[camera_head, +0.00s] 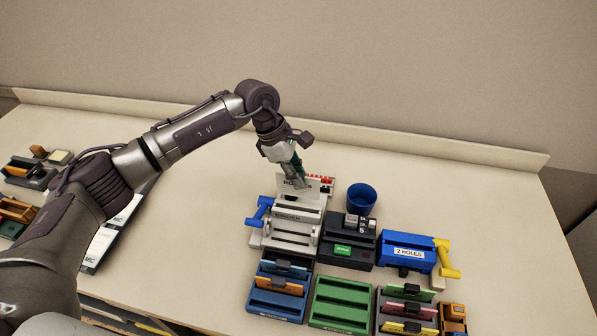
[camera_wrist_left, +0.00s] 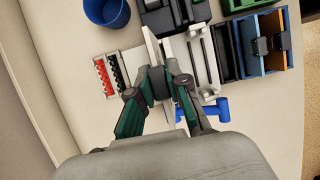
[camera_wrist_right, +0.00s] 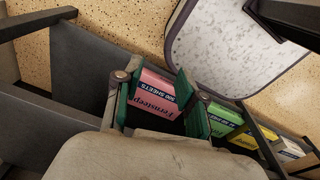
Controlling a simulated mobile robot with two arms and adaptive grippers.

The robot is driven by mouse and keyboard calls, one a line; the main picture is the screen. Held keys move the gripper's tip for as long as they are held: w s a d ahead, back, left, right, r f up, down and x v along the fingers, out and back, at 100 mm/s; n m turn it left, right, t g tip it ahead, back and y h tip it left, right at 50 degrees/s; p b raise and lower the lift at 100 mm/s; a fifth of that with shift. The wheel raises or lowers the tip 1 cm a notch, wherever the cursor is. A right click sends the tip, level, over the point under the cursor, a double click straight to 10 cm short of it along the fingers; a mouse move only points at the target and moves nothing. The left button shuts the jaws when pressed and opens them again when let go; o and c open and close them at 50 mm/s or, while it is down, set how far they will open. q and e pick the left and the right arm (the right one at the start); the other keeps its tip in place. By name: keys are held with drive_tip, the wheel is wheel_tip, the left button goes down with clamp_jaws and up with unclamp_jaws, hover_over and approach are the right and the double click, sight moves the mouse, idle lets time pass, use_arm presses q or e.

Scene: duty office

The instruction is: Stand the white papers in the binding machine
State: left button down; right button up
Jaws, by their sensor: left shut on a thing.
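The white papers (camera_head: 320,187) are gripped by my left gripper (camera_head: 297,180) at the rear of the grey-white binding machine (camera_head: 290,222). In the left wrist view the papers (camera_wrist_left: 152,48) show edge-on between the fingers of the left gripper (camera_wrist_left: 158,82), beside the binding machine (camera_wrist_left: 205,62) with its blue handle (camera_wrist_left: 213,109). The papers stand roughly upright; whether their lower edge sits in the machine cannot be told. My right gripper (camera_wrist_right: 158,85) shows only in its wrist view, with its fingers apart and nothing clearly held.
A blue cup (camera_head: 361,197), a black device (camera_head: 348,245) and a blue punch (camera_head: 407,252) stand right of the machine. Blue (camera_head: 276,304) and green (camera_head: 340,304) trays are in front. Red and black combs (camera_wrist_left: 107,75) lie behind. A pink pack (camera_wrist_right: 154,97) is below the right gripper.

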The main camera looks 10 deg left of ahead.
sight(296, 194)
use_arm(q)
drive_tip(key=shift+f, duration=0.4)
drive_tip(key=shift+w+a+f+b, duration=0.1)
drive_tip(key=shift+f+b, duration=0.1)
drive_tip(key=shift+f, duration=0.2)
drive_tip(key=shift+a+f+b, duration=0.1)
drive_tip(key=shift+f+b, duration=0.05)
drive_tip(key=shift+f, duration=0.2)
wheel_tip(296, 194, down, 2)
drive_tip(key=shift+b, duration=0.4)
drive_tip(key=shift+f, duration=0.3)
wheel_tip(296, 194, down, 2)
drive_tip(key=shift+b, duration=0.45)
drive_tip(key=shift+f+b, duration=0.55)
drive_tip(key=shift+b, duration=0.25)
use_arm(e)
drive_tip(key=f, duration=0.4)
drive_tip(key=shift+w+a, duration=0.2)
drive_tip(key=shift+a, duration=0.2)
use_arm(q)
drive_tip(key=c, duration=1.1)
unclamp_jaws()
